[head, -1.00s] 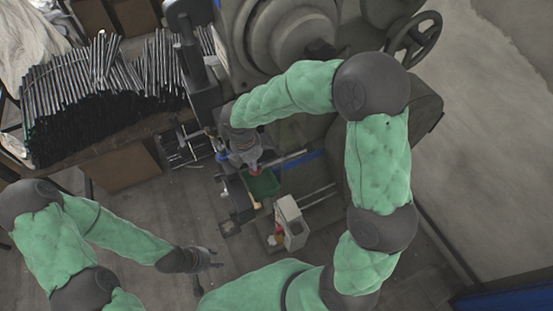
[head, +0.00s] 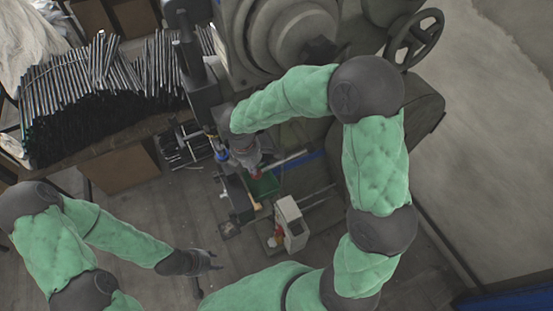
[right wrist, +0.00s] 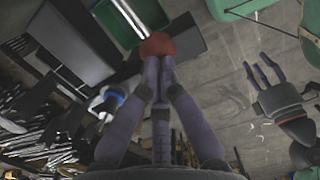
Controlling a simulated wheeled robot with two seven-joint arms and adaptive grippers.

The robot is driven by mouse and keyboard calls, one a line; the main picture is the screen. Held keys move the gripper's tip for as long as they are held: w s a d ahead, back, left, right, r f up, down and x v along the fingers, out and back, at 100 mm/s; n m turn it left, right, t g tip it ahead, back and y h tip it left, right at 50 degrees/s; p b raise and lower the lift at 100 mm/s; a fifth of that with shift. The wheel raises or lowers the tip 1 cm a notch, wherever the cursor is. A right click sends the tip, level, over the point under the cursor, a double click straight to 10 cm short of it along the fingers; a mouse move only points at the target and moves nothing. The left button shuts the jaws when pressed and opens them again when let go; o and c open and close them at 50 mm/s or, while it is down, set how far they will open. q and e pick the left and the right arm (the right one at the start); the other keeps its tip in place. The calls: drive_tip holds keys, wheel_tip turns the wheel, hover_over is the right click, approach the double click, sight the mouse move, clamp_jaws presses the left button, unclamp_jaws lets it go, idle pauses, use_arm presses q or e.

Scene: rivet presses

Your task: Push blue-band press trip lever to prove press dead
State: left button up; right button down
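The press (head: 285,35) is a large grey machine at the top middle of the head view. A blue band (head: 312,156) shows on it, partly behind my right arm. My right gripper (head: 254,170) is beside the press, above a green tray (head: 265,187). In the right wrist view, its fingers (right wrist: 158,62) are drawn together, with the tips against or just short of a red knob (right wrist: 157,45). I cannot tell whether they touch.
A rack of dark metal rods (head: 95,95) stands at the left. A pale box (head: 291,222) stands just below the green tray. A blue-and-white fitting (right wrist: 108,101) is left of the right fingers. A handwheel (head: 417,40) is at upper right. Floor on the right is clear.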

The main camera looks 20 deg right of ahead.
drive_tip(key=shift+f, duration=0.6)
drive_tip(key=shift+f+b, duration=0.75)
drive_tip(key=shift+f, duration=0.25)
